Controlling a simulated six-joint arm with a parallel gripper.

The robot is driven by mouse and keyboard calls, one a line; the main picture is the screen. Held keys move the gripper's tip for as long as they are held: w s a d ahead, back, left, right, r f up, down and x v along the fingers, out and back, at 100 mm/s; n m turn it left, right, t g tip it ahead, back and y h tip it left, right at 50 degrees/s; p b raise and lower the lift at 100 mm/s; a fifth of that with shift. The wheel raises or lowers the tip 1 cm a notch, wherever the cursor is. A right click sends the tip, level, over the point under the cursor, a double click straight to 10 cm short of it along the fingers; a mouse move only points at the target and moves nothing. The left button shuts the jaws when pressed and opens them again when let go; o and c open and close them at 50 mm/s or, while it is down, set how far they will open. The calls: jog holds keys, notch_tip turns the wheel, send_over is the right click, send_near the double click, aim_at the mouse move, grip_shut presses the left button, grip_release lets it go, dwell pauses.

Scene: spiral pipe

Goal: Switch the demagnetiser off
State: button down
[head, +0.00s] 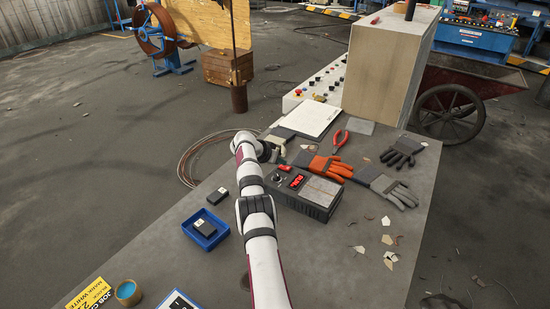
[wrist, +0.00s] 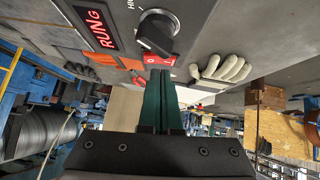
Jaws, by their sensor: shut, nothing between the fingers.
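The demagnetiser (head: 320,194) is a dark box with a grey top plate, on the bench beside my arm. Its red lit display (head: 295,181) also shows in the wrist view (wrist: 96,26), reading something like "RUNG". A black rotary knob (wrist: 157,32) sits beside the display. A red switch part (wrist: 158,61) with a white mark is just below the knob in the wrist view. My gripper (wrist: 160,74) is shut and empty, its green fingertips right at the red part. I cannot tell whether they touch it. The fingers partly hide it.
An orange glove (head: 330,166), a grey glove (head: 386,187) and red pliers (head: 340,143) lie behind and right of the box. A blue tray (head: 206,229) with a black block stands front left. A tall beige cabinet (head: 384,72) stands at the back. Scraps lie on the right.

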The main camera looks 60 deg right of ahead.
jog(key=r, duration=0.3)
jog(key=shift+w+r, duration=0.2)
jog(key=shift+w, duration=0.05)
jog(key=v, duration=0.9)
jog(key=shift+a, duration=0.35)
jog(key=shift+r, duration=0.15)
jog(key=shift+s+r, duration=0.2)
jog(key=shift+s, duration=0.4)
jog(key=shift+d+f, duration=0.1)
